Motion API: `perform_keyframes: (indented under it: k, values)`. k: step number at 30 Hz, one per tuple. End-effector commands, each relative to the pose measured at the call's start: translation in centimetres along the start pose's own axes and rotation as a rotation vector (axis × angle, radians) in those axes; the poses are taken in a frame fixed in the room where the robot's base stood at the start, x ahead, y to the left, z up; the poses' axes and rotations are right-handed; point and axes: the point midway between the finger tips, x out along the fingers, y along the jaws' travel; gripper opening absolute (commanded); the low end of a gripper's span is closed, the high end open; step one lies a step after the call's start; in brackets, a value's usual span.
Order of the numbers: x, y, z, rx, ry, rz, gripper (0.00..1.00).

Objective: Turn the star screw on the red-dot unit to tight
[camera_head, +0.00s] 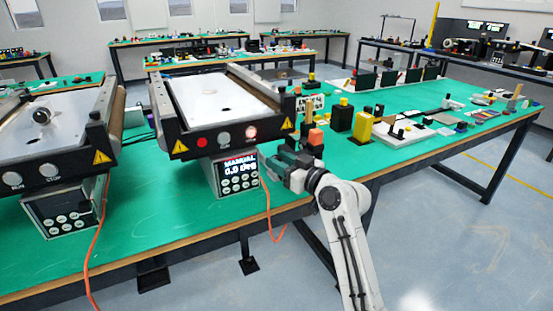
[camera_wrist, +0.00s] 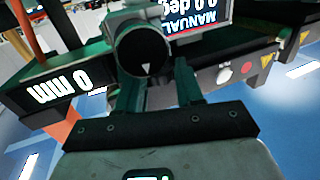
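The red-dot unit is a small conveyor (camera_head: 222,100) with a red dot on the left of its front face. Its control box under it reads MANUAL, 0.0 deg, and this display (camera_wrist: 190,15) shows upside down in the wrist view. A dark round knob (camera_wrist: 146,52) with a white triangle mark lies straight ahead of my fingers; I cannot tell if it is the star screw. My gripper (camera_head: 285,160) is at the right of the control box, low by the table edge. In the wrist view my gripper (camera_wrist: 158,90) has its fingers apart; whether they touch the knob is unclear.
A second conveyor (camera_head: 60,125) with RUN and STOP buttons stands at the left. Yellow and black blocks (camera_head: 362,126) stand on the green table right of my gripper. An orange cable (camera_head: 267,205) hangs over the front edge. A "0 mm" display (camera_wrist: 60,88) is close on the left.

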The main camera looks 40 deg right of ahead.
Motion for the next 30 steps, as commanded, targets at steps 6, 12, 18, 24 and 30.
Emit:
perform_keyframes:
  k: [6, 12, 18, 24, 30]
  values:
    - [1.6, 0.0, 0.0, 0.0, 0.0, 0.001, 0.36]
    - [1.7, 0.0, 0.0, 0.0, 0.0, 0.001, 0.36]
    - [1.7, 0.0, 0.0, 0.0, 0.0, 0.001, 0.26]
    - [1.7, 0.0, 0.0, 0.0, 0.0, 0.001, 0.07]
    - [1.6, 0.0, 0.0, 0.0, -0.001, 0.002, 0.0]
